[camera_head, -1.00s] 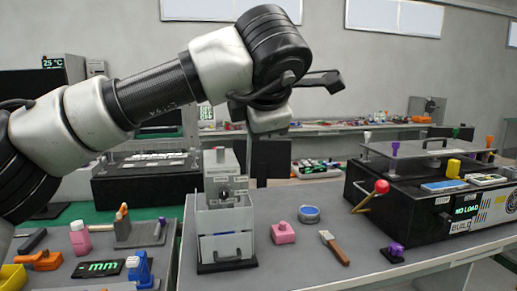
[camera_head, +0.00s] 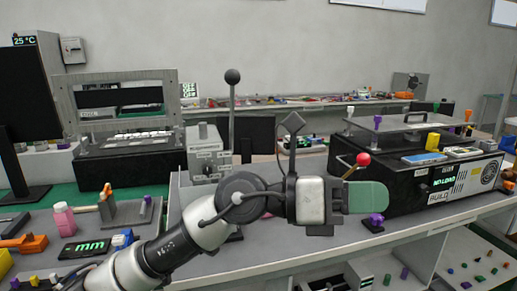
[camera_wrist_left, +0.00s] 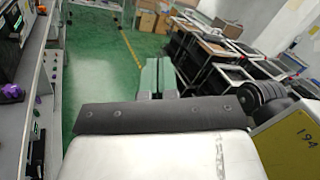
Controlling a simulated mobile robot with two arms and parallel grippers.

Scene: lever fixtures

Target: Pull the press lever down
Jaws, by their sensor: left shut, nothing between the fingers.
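A tall thin grey lever with a black ball knob (camera_head: 232,76) stands upright beside a grey box fixture (camera_head: 204,146) in the head view. My left arm hides their lower part. A second lever, short with a red knob (camera_head: 363,159), slants from the left side of a black machine (camera_head: 437,192). My left gripper (camera_head: 384,197), with green fingers, is shut and empty, pointing right. It appears just below the red knob and right of the tall lever; its depth gap is unclear. The wrist view shows its green fingers (camera_wrist_left: 159,78) together, with open floor beyond.
A purple-topped piece (camera_head: 375,220) stands on the grey bench below the gripper. In the wrist view, dark carts (camera_wrist_left: 205,60) stand ahead right.

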